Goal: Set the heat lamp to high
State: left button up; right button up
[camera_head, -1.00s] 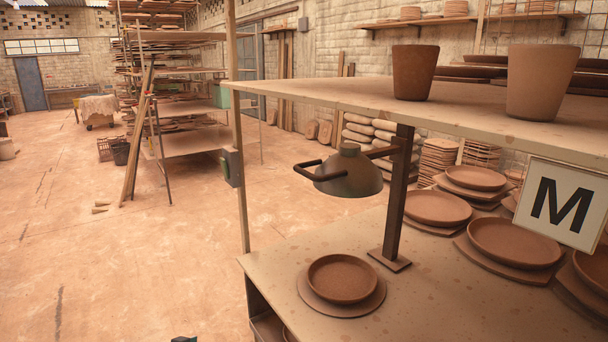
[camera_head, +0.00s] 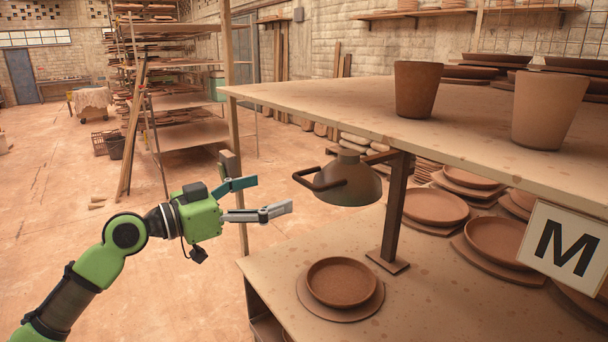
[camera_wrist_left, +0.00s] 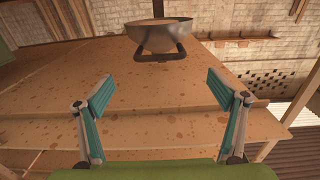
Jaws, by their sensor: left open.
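The heat lamp (camera_head: 350,182) has a dark dome shade and hangs from a dark post above a clay plate (camera_head: 341,281). Its dark looped handle (camera_head: 312,179) sticks out to the left. My left gripper (camera_head: 272,197) is open and empty, to the left of the handle and apart from it. In the left wrist view the lamp (camera_wrist_left: 158,36) and its handle (camera_wrist_left: 160,54) lie beyond and above the gap between my open fingers (camera_wrist_left: 162,92). No setting marks can be made out on the lamp. My right gripper is out of view.
An upper shelf (camera_head: 300,98) with two clay pots (camera_head: 416,90) runs above the lamp. A wooden post (camera_head: 240,225) stands close behind my left gripper. Open floor lies left.

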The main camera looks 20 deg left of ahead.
aim_at(302, 183)
pick_arm(q)
jog(key=p+x, duration=0.3)
jog(key=x, duration=0.5)
jog(key=shift+r, duration=0.15)
jog(key=shift+w+d, duration=0.5)
jog(key=shift+w, duration=0.05)
jog(key=c, duration=1.6)
notch_tip(302, 183, up, 10)
jog(key=p, duration=0.4)
jog(key=shift+a+p, duration=0.15)
jog(key=shift+p, duration=0.25)
jog(key=o, duration=1.6)
jog(key=shift+c, duration=0.2)
jog(key=shift+o, duration=0.2)
jog(key=shift+f, duration=0.25)
